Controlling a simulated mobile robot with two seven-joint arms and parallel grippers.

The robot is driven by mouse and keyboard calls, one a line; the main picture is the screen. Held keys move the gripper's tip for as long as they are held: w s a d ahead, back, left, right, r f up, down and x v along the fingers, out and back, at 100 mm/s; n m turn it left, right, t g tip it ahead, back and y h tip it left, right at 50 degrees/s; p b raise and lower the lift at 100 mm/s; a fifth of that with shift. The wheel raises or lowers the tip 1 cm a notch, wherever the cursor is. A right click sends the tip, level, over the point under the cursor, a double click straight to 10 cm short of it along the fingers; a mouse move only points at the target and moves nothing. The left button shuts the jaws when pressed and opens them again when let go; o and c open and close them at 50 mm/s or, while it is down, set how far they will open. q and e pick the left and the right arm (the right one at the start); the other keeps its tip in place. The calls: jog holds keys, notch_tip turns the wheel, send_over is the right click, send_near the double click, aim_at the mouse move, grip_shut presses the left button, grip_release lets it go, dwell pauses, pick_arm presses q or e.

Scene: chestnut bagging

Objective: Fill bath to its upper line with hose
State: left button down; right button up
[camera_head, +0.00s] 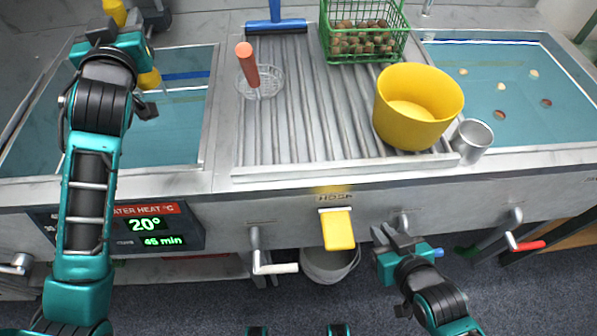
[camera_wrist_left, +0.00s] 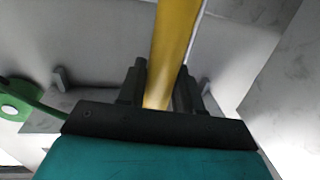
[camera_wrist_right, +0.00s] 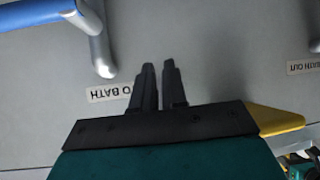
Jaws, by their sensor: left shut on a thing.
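My left gripper (camera_head: 113,30) is over this bath, shut on the yellow hose (camera_head: 150,79). The hose also passes between the fingers in the left wrist view (camera_wrist_left: 172,45). No stream of water can be made out. My right gripper (camera_head: 393,236) is shut and empty by the counter front, beside a blue-handled valve (camera_wrist_right: 98,45) labelled "TO BATH". A yellow lever (camera_head: 338,229) hangs under the "HOSE" label.
A display (camera_head: 145,227) reads 20° and 46 min. The ribbed drainboard (camera_head: 300,120) carries a strainer (camera_head: 262,82), a green basket (camera_head: 330,50) of chestnuts and a yellow bucket (camera_head: 415,100). White-handled (camera_head: 277,268) and red-handled (camera_head: 528,245) valves jut from the front. The right bath (camera_head: 500,95) holds a few floating chestnuts.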

grip_shut()
jog(key=s+a+r+n+g+y, duration=0.3)
jog(key=s+n+g+y, duration=0.15)
jog(key=n+g, duration=0.4)
notch_tip(320, 180, up, 18)
jog(key=n+g+h, duration=0.3)
jog(key=n, duration=0.5)
send_over(340, 240)
jog(key=d, duration=0.4)
jog(key=shift+w+a+r+m+t, duration=0.15)
jog(key=shift+r+m+t, duration=0.1)
jog(key=shift+r, duration=0.55)
jog(key=x, duration=0.4)
jog(key=d+x, duration=0.1)
jog(key=x, duration=0.9)
jog(key=shift+d+f, duration=0.2)
